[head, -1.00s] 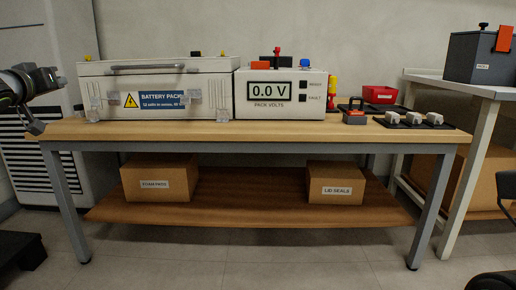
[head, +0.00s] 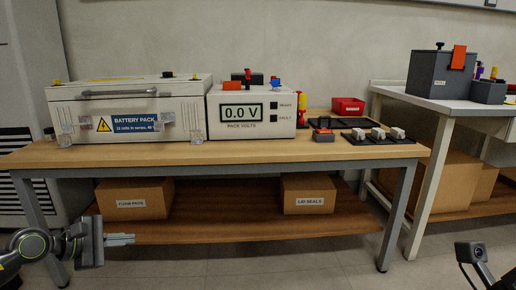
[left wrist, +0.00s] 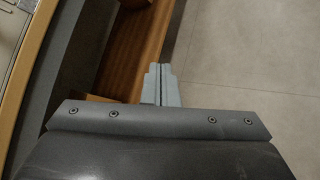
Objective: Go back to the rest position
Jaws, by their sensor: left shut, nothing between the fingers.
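My left gripper (head: 134,239) is low at the left of the head view, in front of the bench and below its top. Its fingers are together and empty, pointing right. In the left wrist view the shut fingers (left wrist: 165,70) show beside the bench, with bare floor to their right. At the bottom right of the head view a dark part of my right arm (head: 472,254) shows, but its fingers cannot be made out.
The bench (head: 250,158) carries the battery pack (head: 130,105), the volt meter box (head: 250,110), a red bin (head: 348,106) and several grey-white parts on a dark mat. Cartons stand on its lower shelf. A side table (head: 440,103) is at right. The front floor is clear.

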